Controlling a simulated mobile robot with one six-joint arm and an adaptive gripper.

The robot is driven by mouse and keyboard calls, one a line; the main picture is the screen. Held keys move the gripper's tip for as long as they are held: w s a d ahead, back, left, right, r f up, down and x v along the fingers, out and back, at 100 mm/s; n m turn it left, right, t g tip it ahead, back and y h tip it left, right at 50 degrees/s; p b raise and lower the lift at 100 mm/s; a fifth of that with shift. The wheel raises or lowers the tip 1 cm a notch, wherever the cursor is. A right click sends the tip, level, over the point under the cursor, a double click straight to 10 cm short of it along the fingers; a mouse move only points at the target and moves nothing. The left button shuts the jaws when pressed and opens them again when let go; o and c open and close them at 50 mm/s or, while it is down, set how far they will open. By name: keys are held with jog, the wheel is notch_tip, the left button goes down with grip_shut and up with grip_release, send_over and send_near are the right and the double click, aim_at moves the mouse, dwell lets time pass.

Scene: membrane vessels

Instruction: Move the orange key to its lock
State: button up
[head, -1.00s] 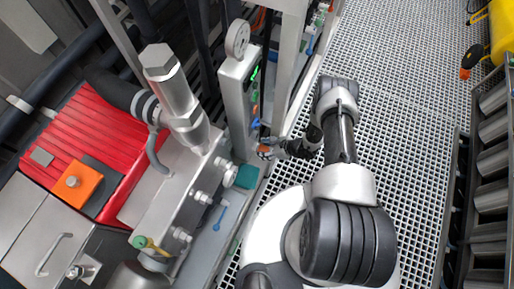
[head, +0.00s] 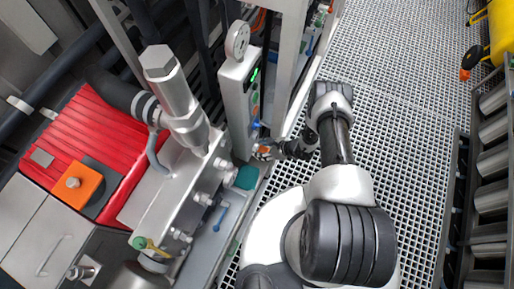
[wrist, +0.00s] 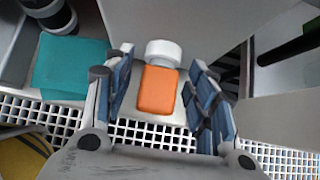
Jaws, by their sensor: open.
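The orange key (wrist: 157,90) has a flat orange body and a white round end (wrist: 163,53). In the wrist view it lies between the blue-padded fingers of my gripper (wrist: 160,97). The gripper is open, with a gap visible on each side of the key. In the head view, the key (head: 264,151) is a small orange patch at the foot of the grey panel, and my gripper (head: 277,150) reaches it from the right. I cannot tell which part is its lock.
A grey panel (head: 236,105) with a gauge (head: 237,40) stands beside the gripper. A teal pad (wrist: 70,68) lies left of the key. A blue key-shaped piece (head: 220,217) lies on the metal ledge. An orange plate (head: 76,184) sits on the red cover (head: 95,130). Grating (head: 400,110) is open at right.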

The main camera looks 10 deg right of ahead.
jog(key=shift+c, duration=0.4)
grip_shut()
jog(key=shift+d, duration=0.1)
dwell(0.3)
jog(key=shift+s+d, duration=0.9)
jog(key=shift+d, duration=0.3)
jog(key=shift+s+d, duration=0.85)
jog(key=shift+d, duration=0.3)
notch_tip(320, 180, up, 12)
jog(key=shift+s+d+f, duration=0.2)
jog(key=shift+s+d, duration=0.1)
jog(key=shift+d, duration=0.05)
